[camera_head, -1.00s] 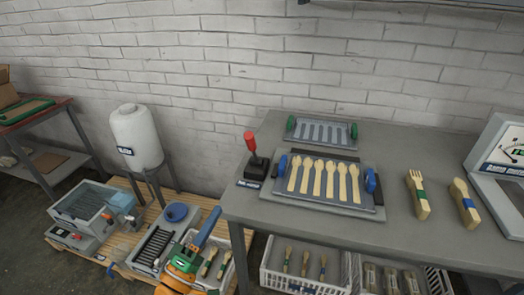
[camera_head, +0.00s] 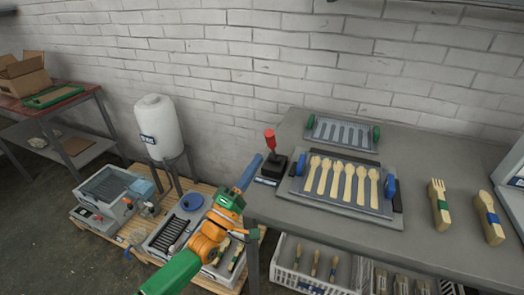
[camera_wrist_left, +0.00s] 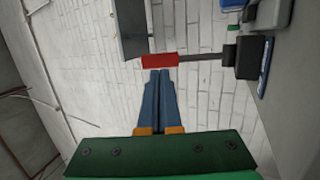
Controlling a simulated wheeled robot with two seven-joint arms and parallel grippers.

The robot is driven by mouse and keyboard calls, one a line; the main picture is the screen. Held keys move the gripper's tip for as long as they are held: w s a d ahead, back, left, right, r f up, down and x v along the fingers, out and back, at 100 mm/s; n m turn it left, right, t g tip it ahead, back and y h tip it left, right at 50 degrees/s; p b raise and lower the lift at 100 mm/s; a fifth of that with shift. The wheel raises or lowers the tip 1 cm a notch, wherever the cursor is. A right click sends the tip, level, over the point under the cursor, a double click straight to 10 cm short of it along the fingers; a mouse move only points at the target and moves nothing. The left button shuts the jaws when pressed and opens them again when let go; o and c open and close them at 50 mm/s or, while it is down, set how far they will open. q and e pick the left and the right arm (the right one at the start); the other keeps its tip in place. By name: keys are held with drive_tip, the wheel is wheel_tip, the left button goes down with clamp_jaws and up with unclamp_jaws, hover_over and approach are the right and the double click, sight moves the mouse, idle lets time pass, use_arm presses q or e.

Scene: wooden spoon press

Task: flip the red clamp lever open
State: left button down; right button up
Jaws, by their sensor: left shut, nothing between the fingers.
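The red clamp lever (camera_head: 270,139) stands upright on a dark base (camera_head: 273,167) at the table's left end. In the left wrist view its red grip (camera_wrist_left: 160,61) lies across the picture just beyond my fingertips, with a dark rod running right to the base (camera_wrist_left: 243,56). My left gripper (camera_head: 257,160) has blue fingers pressed together, pointing up and right at the lever. In the left wrist view the fingertips (camera_wrist_left: 159,72) are empty and close to the grip; I cannot tell whether they touch it. My right gripper is out of view.
A wooden fork (camera_head: 440,206) and spoon lie further right. White crates (camera_head: 300,282) stand below the table. A brick wall is behind.

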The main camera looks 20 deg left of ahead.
sight(268, 143)
use_arm(q)
drive_tip(key=shift+x, duration=1.8)
